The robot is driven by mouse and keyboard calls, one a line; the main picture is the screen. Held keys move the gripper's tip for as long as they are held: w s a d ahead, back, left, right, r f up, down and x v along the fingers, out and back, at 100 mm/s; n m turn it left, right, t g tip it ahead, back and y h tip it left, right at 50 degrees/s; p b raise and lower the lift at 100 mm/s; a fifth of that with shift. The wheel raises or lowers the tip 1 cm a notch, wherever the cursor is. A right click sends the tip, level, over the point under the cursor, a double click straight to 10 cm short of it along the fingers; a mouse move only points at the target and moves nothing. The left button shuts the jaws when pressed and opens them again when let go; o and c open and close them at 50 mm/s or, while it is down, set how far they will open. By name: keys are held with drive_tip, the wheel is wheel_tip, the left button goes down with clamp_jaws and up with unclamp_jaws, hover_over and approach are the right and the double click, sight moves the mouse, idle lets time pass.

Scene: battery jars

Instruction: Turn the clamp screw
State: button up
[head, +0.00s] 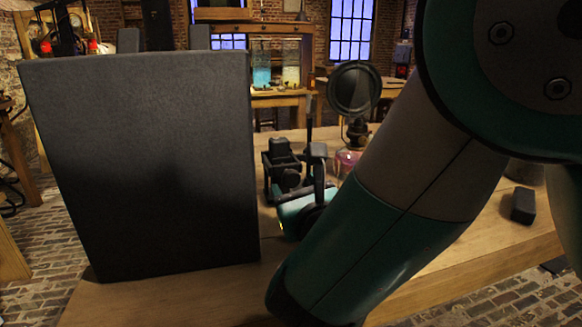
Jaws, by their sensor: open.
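My arm comes down across the right of the head view and ends at a teal wrist on the far side of the table's front edge. My gripper (296,160) is dark, open, and points away from me over the table. A thin dark upright piece (309,112) rises just behind it. I cannot tell whether this is part of the clamp. The clamp screw itself cannot be made out; it is small, dark, or hidden behind my gripper and arm. Whether my gripper touches anything is not clear.
A big dark panel-like box (140,165) stands on the wooden table (165,305) at left, close to my gripper. A dark round disc on a stand (354,88) and a glass jar with pinkish contents (347,158) stand behind. A small dark block (523,205) lies at right.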

sight(291, 183)
drive_tip(key=shift+p+x, duration=0.3)
drive_tip(key=shift+x, duration=1.6)
drive_tip(key=c, duration=0.9)
drive_tip(key=m, duration=0.6)
drive_tip(key=shift+a+m+b, duration=0.15)
drive_tip(key=shift+m+b, duration=0.15)
drive_tip(key=shift+b, duration=0.1)
drive_tip(key=m+b, duration=0.1)
drive_tip(key=m, duration=0.4)
drive_tip(key=shift+s+m+b, duration=0.1)
drive_tip(key=shift+m+b, duration=0.25)
drive_tip(key=shift+m, duration=0.05)
